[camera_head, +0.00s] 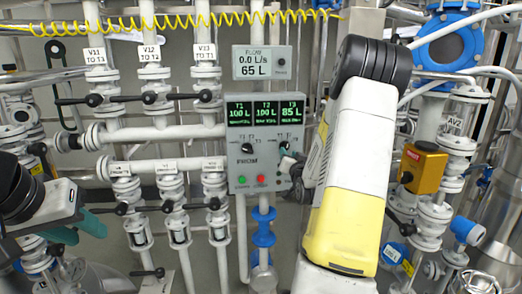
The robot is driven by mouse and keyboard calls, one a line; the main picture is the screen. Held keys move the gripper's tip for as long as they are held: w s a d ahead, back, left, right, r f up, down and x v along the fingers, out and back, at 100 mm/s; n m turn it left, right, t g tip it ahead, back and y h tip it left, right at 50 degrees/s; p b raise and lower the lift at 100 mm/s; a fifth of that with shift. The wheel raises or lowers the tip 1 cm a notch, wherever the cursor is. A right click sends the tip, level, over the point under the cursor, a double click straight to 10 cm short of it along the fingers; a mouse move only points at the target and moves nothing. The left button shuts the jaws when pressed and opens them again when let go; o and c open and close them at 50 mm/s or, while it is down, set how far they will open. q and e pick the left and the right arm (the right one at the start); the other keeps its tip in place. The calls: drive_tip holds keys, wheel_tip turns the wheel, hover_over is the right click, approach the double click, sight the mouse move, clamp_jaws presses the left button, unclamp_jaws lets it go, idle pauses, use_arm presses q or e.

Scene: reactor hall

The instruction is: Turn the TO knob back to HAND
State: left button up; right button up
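The grey control panel (238,184) hangs on the pipework in the middle of the view. It has a green screen (264,112) reading T1 100 L, T2 100 L and T3 85 L. The black FROM knob (247,148) shows on its left half. The TO knob on the right half is mostly hidden behind my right gripper (286,155), whose teal fingertip is at the knob's place. I cannot tell whether the fingers grip the knob, nor where its pointer stands. My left gripper (78,229) is at the lower left, away from the panel, its teal fingers apart and empty.
A flow display (262,62) above the panel reads 0.0 L/s and 65 L. Red (262,180) and green buttons sit low on the panel. Valves with black handles (150,98) fill the left side. A yellow box (422,168) stands right of my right arm.

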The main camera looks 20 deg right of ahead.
drive_tip(key=x, duration=0.5)
drive_tip(key=shift+c, duration=0.2)
clamp_jaws()
